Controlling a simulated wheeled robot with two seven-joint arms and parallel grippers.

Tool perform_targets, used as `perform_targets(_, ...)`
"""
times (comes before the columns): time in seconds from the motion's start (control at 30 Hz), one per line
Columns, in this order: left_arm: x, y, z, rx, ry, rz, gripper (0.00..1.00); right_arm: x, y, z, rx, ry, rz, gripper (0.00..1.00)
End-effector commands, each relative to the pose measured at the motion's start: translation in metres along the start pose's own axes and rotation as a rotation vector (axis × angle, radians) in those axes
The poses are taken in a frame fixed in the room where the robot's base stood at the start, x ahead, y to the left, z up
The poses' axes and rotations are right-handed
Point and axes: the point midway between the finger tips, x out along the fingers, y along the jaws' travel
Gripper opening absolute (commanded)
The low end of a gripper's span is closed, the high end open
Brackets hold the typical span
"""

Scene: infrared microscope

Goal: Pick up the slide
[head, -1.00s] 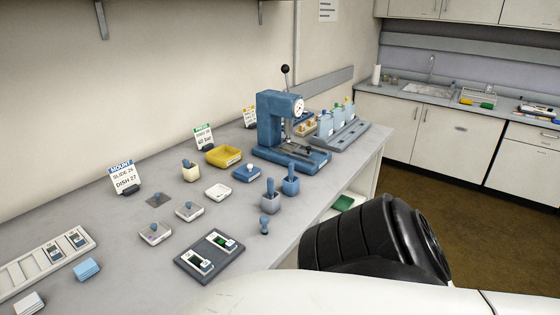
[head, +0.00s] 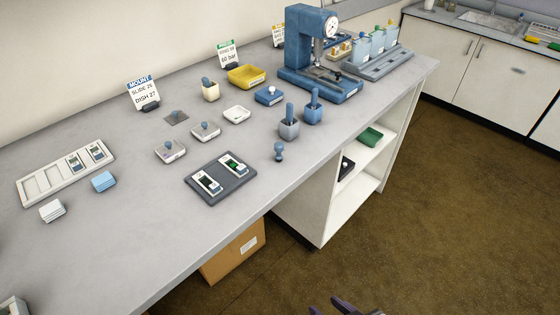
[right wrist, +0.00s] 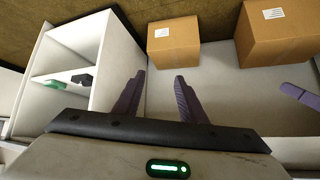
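Two slides lie on a dark grey holder (head: 222,190) near the table's front edge: a left slide (head: 208,183) and a right slide (head: 234,166). Two more slides (head: 85,157) sit in the right-hand slots of a long white rack (head: 45,184) at the left. My right gripper (right wrist: 158,85) is open and empty, its purple fingers apart. Its fingertips (head: 345,306) show at the bottom of the head view, in front of the table and away from the slides. A purple piece at the right edge of the right wrist view (right wrist: 300,96) looks like a finger of my left gripper.
A blue press (head: 315,55) stands at the back, with a bottle rack (head: 378,62) beside it. Small dishes and blue-handled tools stand around the middle. A sign (head: 143,93) stands behind. Open shelves (head: 345,195) and a cardboard box (head: 235,252) are under the table.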

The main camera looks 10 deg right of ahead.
Motion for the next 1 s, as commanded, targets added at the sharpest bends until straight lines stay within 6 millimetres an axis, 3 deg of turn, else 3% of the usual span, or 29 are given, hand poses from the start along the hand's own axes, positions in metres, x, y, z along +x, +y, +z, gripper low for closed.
perform_targets(0.1, 0.007, -0.001, 0.008, 0.000, -0.002, 0.000, 0.31, 0.015, -0.007, -0.083, -0.036, 0.093, -0.056, 0.38)
perform_targets(0.2, 0.013, -0.001, 0.014, 0.000, -0.004, 0.000, 0.31, 0.012, -0.021, -0.161, -0.084, 0.164, -0.119, 0.38)
perform_targets(0.3, 0.017, -0.002, 0.020, 0.000, -0.006, 0.000, 0.31, -0.005, -0.038, -0.226, -0.150, 0.218, -0.177, 0.38)
perform_targets(0.4, 0.019, -0.002, 0.023, 0.000, -0.008, -0.001, 0.31, -0.022, -0.052, -0.267, -0.207, 0.262, -0.220, 0.38)
perform_targets(0.53, 0.021, -0.003, 0.024, -0.001, -0.008, -0.001, 0.31, -0.037, -0.066, -0.304, -0.260, 0.315, -0.263, 0.38)
perform_targets(0.7, 0.021, -0.003, 0.024, -0.001, -0.007, -0.001, 0.31, -0.046, -0.077, -0.327, -0.295, 0.349, -0.292, 0.38)
perform_targets(1.0, 0.020, -0.003, 0.021, -0.001, -0.002, -0.001, 0.31, -0.011, -0.091, -0.342, -0.297, 0.353, -0.296, 0.38)
